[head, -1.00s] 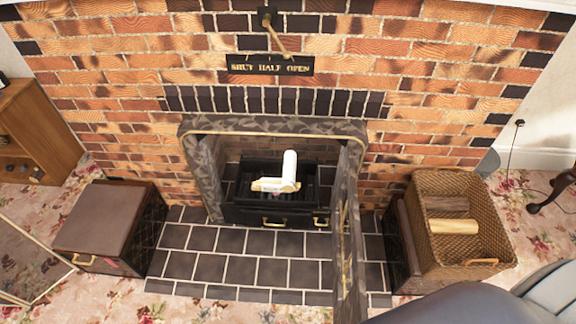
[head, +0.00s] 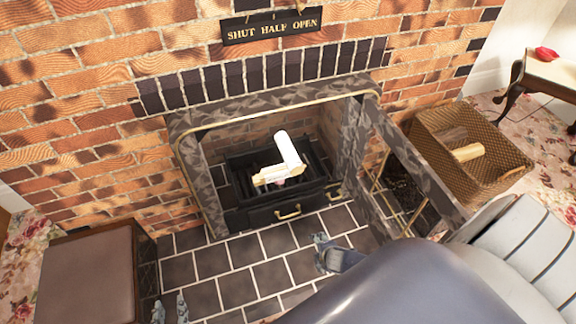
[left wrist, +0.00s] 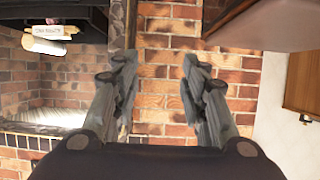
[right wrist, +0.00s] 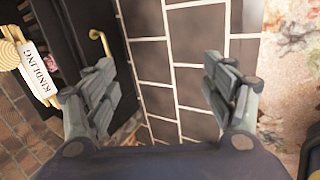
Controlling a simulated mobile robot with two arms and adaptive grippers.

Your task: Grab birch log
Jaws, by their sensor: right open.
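A white cylindrical log (head: 289,149), which looks like birch, leans in the fireplace grate (head: 262,214), beside a pale kindling bundle (head: 270,178). My right gripper (head: 322,254) is open and empty over the hearth tiles, in front of the grate and apart from the log. The right wrist view shows the bundle (right wrist: 38,72) with its KINDLING label at the left edge. My left gripper (head: 170,310) is open and empty, low over the hearth's left side. The left wrist view shows brick between its fingers (left wrist: 158,85) and the bundle (left wrist: 45,38) at top left.
The fireplace door (head: 415,175) stands open on the right, near my right arm. A wicker basket (head: 490,190) with a tan log (head: 467,152) stands beyond it. A brown box (head: 85,280) stands at lower left. The tiled hearth (head: 235,275) is otherwise clear.

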